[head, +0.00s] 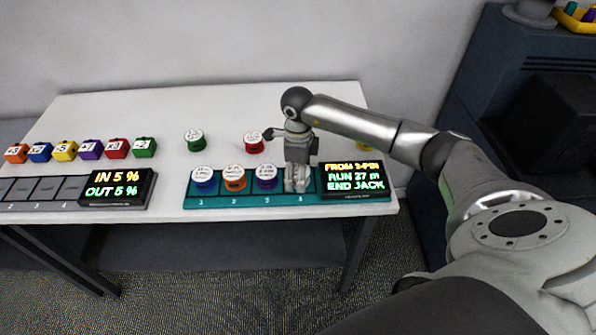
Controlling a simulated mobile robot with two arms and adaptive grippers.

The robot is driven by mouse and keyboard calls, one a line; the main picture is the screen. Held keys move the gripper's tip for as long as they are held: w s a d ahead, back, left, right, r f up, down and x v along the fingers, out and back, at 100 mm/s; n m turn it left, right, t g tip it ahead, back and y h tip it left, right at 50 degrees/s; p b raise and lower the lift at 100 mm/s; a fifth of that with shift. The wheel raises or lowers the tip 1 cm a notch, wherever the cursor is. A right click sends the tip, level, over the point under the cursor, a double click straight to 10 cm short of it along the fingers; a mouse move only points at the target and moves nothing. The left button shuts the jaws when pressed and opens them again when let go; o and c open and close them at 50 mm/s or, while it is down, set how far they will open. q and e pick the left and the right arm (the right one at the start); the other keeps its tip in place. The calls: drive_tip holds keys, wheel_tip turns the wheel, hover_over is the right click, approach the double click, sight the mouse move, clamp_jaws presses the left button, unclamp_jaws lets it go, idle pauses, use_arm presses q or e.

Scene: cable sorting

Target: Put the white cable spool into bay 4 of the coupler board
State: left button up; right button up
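The teal coupler board (222,201) lies near the table's front edge, with bays numbered 1 to 4. Bay 1 holds a blue spool (204,182), bay 2 an orange spool (235,182) and bay 3 a purple spool (266,181), each with a white labelled top. My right gripper (297,185) points down at bay 4, just left of the display, and covers most of that bay. I cannot make out a white spool apart from the pale gripper fingers. Whether they hold something is unclear. My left gripper is not in view.
A green spool (194,140) and a red spool (253,141) stand behind the board. A yellow item (364,144) shows partly behind my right arm. The board's display (355,179) reads "FROM 3-PIN, RUN 27 m, END JACK". At left are several coloured cubes and a grey board (76,203).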

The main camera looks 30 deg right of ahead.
drive_tip(key=shift+r, duration=0.1)
drive_tip(key=shift+r, duration=0.55)
wheel_tip(320, 180, up, 11)
drive_tip(key=b, duration=0.3)
